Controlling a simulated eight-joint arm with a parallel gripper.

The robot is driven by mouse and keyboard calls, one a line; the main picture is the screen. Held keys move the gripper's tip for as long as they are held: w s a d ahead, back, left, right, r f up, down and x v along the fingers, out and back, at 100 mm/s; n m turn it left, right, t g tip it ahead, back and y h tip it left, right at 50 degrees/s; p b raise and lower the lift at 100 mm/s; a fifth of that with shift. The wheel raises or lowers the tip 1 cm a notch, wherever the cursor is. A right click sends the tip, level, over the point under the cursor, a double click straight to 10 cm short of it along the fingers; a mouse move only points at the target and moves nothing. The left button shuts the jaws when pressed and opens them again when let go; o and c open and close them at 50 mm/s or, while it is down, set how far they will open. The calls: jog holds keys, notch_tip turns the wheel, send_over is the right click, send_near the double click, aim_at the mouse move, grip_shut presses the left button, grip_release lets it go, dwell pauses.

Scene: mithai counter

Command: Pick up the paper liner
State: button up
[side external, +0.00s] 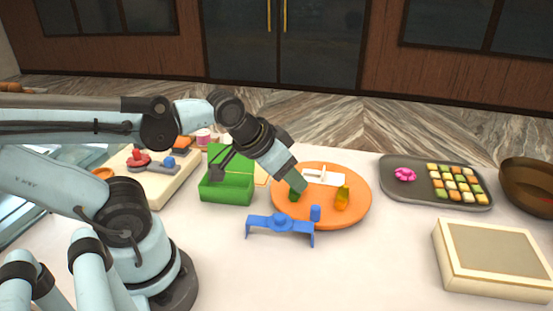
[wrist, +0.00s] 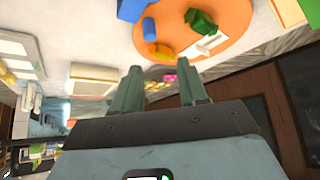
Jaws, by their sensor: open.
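A small pink frilled piece, which looks like the paper liner (side external: 405,174), lies on the left part of a grey tray (side external: 462,201) at the right. In the wrist view the pink liner (wrist: 170,78) shows small between my fingers, beyond their tips. My gripper (side external: 298,184) is over the round orange board (side external: 325,221), left of the tray and well apart from the liner. Its two fingers (wrist: 160,74) are spread with nothing between them in the wrist view.
On the orange board are a green piece (side external: 294,196), a yellow piece (side external: 342,198) and a white piece (side external: 325,178). A blue stand (side external: 280,224) is in front. A green box (side external: 227,188) is left. Several small sweets fill the tray's right. A beige box (side external: 492,260) and brown bowl (side external: 530,185) are right.

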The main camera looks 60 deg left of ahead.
jog(key=shift+c, duration=0.6)
jog(key=w+a+r+n+g, duration=0.4)
jog(key=w+r, duration=0.1)
jog(key=w, duration=0.4)
jog(key=n+g, duration=0.3)
jog(key=n, duration=0.2)
send_over(323, 173)
notch_tip(323, 173, down, 10)
jog(key=shift+a+r, duration=0.15)
jog(key=shift+d+f, duration=0.15)
jog(key=shift+f, duration=1.2)
jog(key=shift+d+f, duration=0.1)
jog(key=shift+f, duration=1.2)
grip_shut()
